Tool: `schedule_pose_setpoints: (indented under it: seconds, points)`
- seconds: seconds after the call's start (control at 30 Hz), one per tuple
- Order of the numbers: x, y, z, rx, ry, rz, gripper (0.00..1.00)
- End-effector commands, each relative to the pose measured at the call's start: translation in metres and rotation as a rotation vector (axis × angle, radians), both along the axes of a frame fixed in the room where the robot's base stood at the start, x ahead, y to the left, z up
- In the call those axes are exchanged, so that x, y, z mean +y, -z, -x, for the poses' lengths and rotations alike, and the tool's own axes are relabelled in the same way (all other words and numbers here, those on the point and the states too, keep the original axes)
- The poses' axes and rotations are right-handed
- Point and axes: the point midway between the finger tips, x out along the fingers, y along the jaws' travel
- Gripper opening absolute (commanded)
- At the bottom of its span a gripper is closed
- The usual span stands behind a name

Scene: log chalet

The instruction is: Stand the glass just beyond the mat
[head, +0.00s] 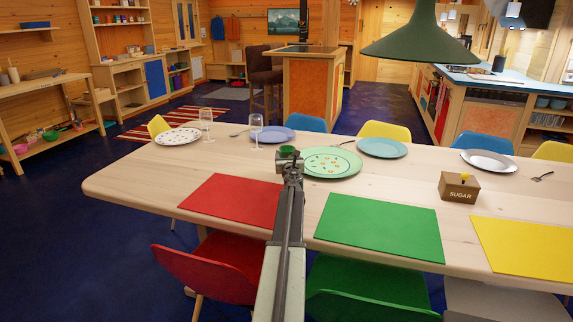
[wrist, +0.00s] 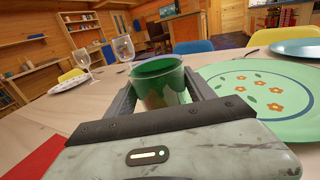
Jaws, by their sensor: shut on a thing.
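A small green glass (head: 287,150) is at the end of my arm in the head view, beyond the far edge of the red mat. My gripper (head: 289,158) is shut on it. In the wrist view the glass (wrist: 162,88) is upright between the two fingers, its rim up. I cannot tell whether its base touches the table. Three mats lie along the near side: a red mat (head: 231,201), a green mat (head: 379,226) and a yellow mat (head: 528,247). A corner of the red mat (wrist: 28,160) shows in the wrist view.
A green flowered plate (head: 345,174) lies close to the glass on its right. Two stemmed glasses (head: 256,133) and a blue plate (head: 275,140) stand farther back left. A sugar box (head: 458,188) is at right. Bare tabletop (head: 190,165) lies left of the glass. A lamp (head: 418,42) hangs above.

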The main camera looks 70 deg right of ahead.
Motion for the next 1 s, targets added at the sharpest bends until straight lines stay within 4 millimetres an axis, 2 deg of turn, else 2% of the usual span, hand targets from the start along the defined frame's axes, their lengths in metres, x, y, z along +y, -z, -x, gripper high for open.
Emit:
schedule_pose_setpoints:
  seconds: [0.03,0.17,0.4,0.57,0.6,0.63,0.67,1.0]
  points:
    - [0.0,0.013,0.0,0.0,0.0,0.0,0.0]
    - [0.0,0.035,0.0,0.0,-0.001,0.0,0.0]
    - [0.001,0.031,-0.001,0.0,-0.001,0.0,0.0]
    - [0.001,0.037,-0.001,0.0,-0.001,0.0,0.0]
    - [0.001,0.035,-0.001,0.0,-0.001,0.0,0.74]
    - [0.001,0.034,-0.001,0.0,-0.002,0.0,0.82]
    - [0.001,0.034,-0.001,0.0,-0.002,0.0,0.85]
    - [0.001,0.032,-0.002,0.0,-0.002,0.0,0.85]
